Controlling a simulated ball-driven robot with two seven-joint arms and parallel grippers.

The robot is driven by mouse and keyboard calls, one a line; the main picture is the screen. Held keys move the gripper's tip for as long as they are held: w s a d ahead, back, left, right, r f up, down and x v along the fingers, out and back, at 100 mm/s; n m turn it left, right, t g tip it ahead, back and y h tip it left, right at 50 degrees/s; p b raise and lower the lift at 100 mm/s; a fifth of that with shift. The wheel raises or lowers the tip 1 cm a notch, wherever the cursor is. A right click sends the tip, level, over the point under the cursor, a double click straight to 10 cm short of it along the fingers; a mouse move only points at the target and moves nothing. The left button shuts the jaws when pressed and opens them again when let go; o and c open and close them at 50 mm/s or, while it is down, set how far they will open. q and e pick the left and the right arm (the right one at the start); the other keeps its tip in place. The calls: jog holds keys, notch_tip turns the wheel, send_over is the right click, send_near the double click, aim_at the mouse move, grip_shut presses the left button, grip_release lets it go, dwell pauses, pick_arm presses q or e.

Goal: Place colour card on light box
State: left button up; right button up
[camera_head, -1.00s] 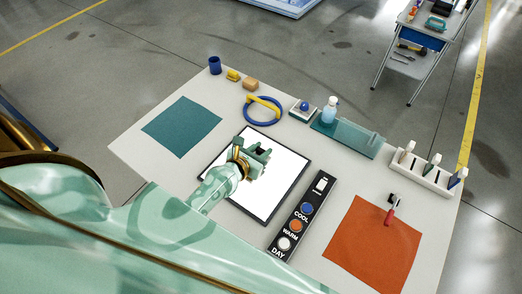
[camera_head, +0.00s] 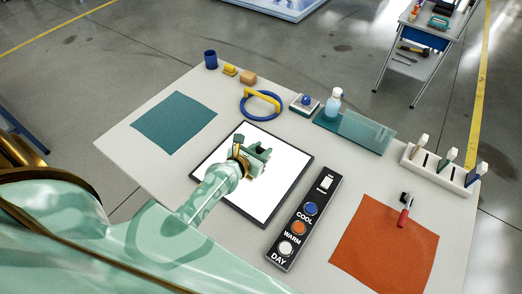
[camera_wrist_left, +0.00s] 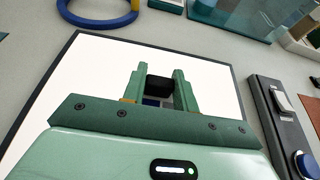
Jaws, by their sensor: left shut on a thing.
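The light box (camera_head: 283,187) is a bright white panel in a dark frame, lying on the pale table. In the left wrist view the light box (camera_wrist_left: 80,75) fills the area beneath the fingers. My left gripper (camera_head: 262,156) is over its upper middle; in the left wrist view my left gripper (camera_wrist_left: 160,76) is shut on a small dark piece (camera_wrist_left: 159,86), apparently the colour card, with a dark blue patch showing below it. Fingers and palm hide most of this piece. Whether it touches the panel I cannot tell. My right gripper is not in view.
A black switch strip (camera_head: 304,222) lies right of the light box. A blue and yellow ring (camera_head: 260,104) lies behind it.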

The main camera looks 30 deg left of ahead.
pick_arm(q)
jog(key=shift+f, duration=0.15)
jog(key=o, duration=1)
jog(key=shift+c, duration=0.2)
jog(key=shift+r, duration=0.25)
jog(key=p+v, duration=0.3)
jog(key=v, duration=0.8)
jog(key=shift+s, duration=0.1)
jog(key=shift+s+r, duration=0.1)
jog(key=shift+s, duration=0.3)
